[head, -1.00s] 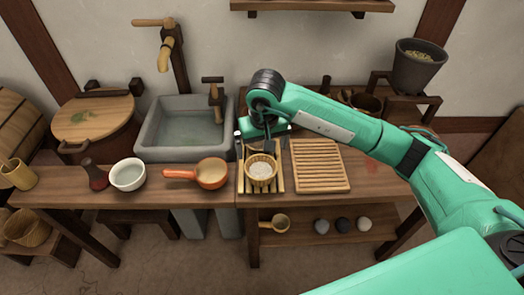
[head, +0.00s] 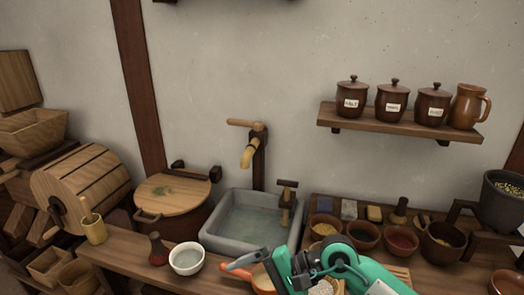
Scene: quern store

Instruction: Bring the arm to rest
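My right arm (head: 372,274) is teal and comes in at the bottom edge of the head view. Its dark wrist joint and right gripper (head: 292,268) are over the front counter, just right of an orange-brown pan (head: 262,277). A small basket of pale grains (head: 322,288) shows partly under the arm, cut off by the bottom edge. My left gripper is not in view.
A grey stone sink (head: 222,241) with a wooden tap (head: 249,150) stands behind the counter. A white bowl (head: 186,260) and dark red bottle (head: 158,248) are to the left. Several bowls, including one with red contents (head: 401,240), are right. A shelf (head: 395,124) holds lidded jars.

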